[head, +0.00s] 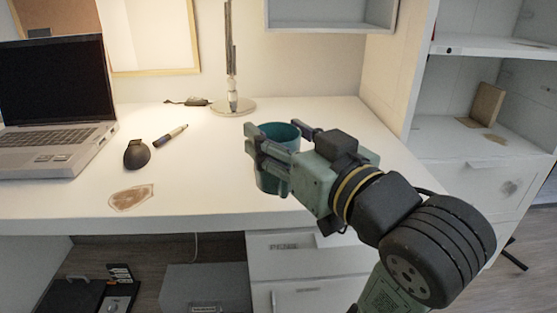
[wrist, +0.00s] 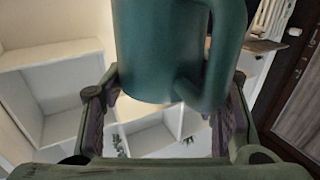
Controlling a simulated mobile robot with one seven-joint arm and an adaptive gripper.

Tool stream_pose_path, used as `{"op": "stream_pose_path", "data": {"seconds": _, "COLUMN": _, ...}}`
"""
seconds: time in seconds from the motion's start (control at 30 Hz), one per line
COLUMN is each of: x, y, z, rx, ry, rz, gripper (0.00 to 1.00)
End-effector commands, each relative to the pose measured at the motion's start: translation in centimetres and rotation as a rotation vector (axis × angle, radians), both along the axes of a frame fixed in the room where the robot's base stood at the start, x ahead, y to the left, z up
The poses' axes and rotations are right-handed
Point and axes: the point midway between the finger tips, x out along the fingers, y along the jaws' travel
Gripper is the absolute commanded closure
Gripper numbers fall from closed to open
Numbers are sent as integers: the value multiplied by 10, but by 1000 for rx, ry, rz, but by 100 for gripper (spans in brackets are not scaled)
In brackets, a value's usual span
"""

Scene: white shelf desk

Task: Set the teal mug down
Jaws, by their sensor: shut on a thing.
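The teal mug (head: 280,131) is in my gripper (head: 283,142) at the front right part of the white desk (head: 215,187). The mug looks upright in the head view, and the gripper hides part of its side. In the wrist view the mug (wrist: 165,50) fills the top middle, with its handle (wrist: 222,60) on the right. The two fingers (wrist: 165,128) stand on either side of it. I cannot tell whether the mug's base touches the desk top.
A laptop (head: 55,110) stands at the left. A dark mouse-like object (head: 137,153), a marker (head: 171,136) and a brown stain patch (head: 131,198) lie right of it. A lamp base (head: 233,106) stands behind the mug. A white shelf unit (head: 480,150) is at the right.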

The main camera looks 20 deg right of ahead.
Motion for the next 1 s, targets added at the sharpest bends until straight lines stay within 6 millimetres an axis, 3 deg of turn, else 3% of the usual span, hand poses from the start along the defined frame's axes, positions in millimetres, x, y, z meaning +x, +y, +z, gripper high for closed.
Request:
{"op": "stream_pose_path", "data": {"seconds": 0.2, "x": 25, "y": -8, "z": 6, "rx": 8, "ry": 6, "rz": 1, "gripper": 86}}
{"op": "stream_pose_path", "data": {"seconds": 0.3, "x": 51, "y": -15, "z": 3, "rx": 9, "ry": 6, "rz": 3, "gripper": 86}}
{"op": "stream_pose_path", "data": {"seconds": 0.77, "x": 73, "y": -23, "z": 2, "rx": 5, "ry": 3, "rz": 1, "gripper": 86}}
{"op": "stream_pose_path", "data": {"seconds": 1.0, "x": 121, "y": -39, "z": -10, "rx": 0, "ry": 0, "rz": 2, "gripper": 86}}
